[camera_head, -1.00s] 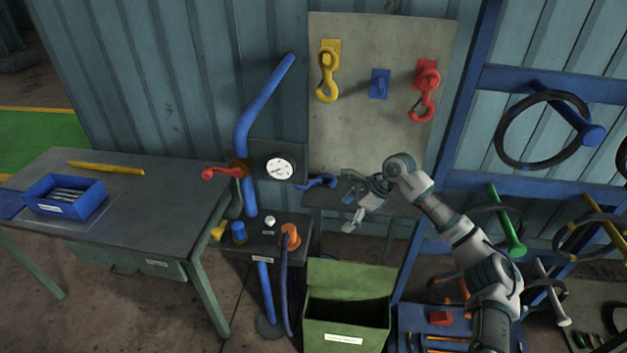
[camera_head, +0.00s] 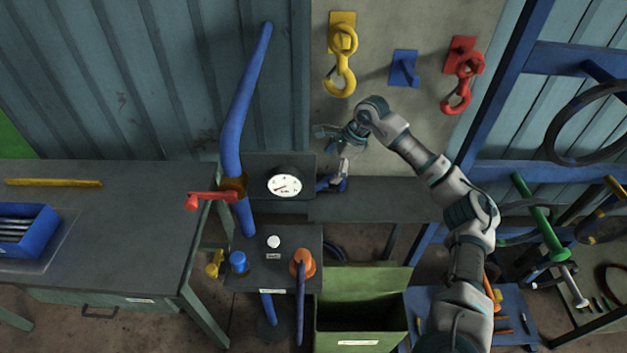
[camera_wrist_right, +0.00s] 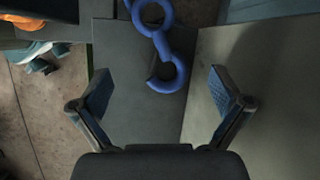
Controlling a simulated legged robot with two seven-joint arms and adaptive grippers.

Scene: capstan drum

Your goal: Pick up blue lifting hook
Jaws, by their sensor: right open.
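The blue lifting hook (camera_head: 326,185) lies on a dark narrow shelf beside the gauge, partly hidden behind my right gripper in the head view. In the right wrist view, the blue hook (camera_wrist_right: 178,68) shows a ring and part of its body at the top, ahead of and between the spread fingers. My right gripper (camera_head: 334,154) is open and empty, just above the hook; its two fingers (camera_wrist_right: 160,92) stand wide apart in the wrist view. No contact with the hook shows. My left gripper is not in view.
A grey board behind holds a yellow hook (camera_head: 341,60), an empty-looking blue bracket (camera_head: 404,68) and a red hook (camera_head: 463,78). Left of the shelf are a gauge (camera_head: 285,184), a red-handled lever (camera_head: 205,198) and a blue pipe (camera_head: 240,120). A green bin (camera_head: 365,281) stands below.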

